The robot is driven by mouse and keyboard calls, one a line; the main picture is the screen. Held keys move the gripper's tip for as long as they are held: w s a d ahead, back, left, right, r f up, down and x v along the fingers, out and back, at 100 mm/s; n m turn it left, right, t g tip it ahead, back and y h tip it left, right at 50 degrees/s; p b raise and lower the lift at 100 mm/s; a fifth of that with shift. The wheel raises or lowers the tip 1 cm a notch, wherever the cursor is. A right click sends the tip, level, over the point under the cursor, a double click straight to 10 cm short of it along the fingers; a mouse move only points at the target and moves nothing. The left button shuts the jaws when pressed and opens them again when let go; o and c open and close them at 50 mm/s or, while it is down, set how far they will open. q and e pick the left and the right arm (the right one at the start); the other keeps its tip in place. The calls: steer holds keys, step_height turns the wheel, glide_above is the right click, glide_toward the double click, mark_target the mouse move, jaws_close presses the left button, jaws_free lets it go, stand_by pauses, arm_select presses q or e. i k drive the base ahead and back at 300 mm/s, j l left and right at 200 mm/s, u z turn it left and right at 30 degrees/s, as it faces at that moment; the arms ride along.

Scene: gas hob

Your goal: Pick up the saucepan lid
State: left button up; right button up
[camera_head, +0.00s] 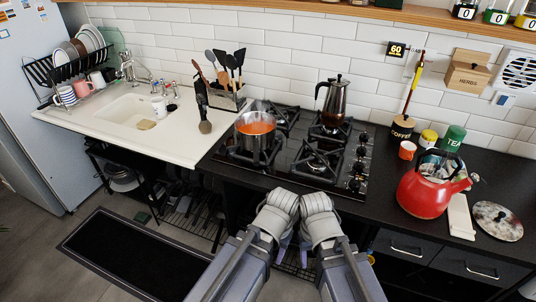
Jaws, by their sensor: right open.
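A round, shiny, mottled lid with a small dark knob (496,221) lies on the dark worktop at the far right; I take it for the saucepan lid. The steel saucepan (257,145) stands uncovered on the front left of the hob, with orange-red contents. My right gripper (305,252) is low in front of the counter, well left of the lid and apart from it. It is open; its fingers are mostly hidden by my wrist. My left gripper (284,247) is beside it, mostly hidden behind my arm, so its jaws cannot be made out.
A red kettle (420,194) and a pale flat rest (460,216) stand just left of the lid. A moka pot (334,101) is on the back of the gas hob (290,152). An orange cup (407,150) and jars stand behind. The worktop right of the lid is clear.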

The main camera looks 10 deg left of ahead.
mark_target(494, 219)
steer(key=z, duration=1.55)
steer(key=u, duration=1.95)
steer(key=k+j, duration=0.4)
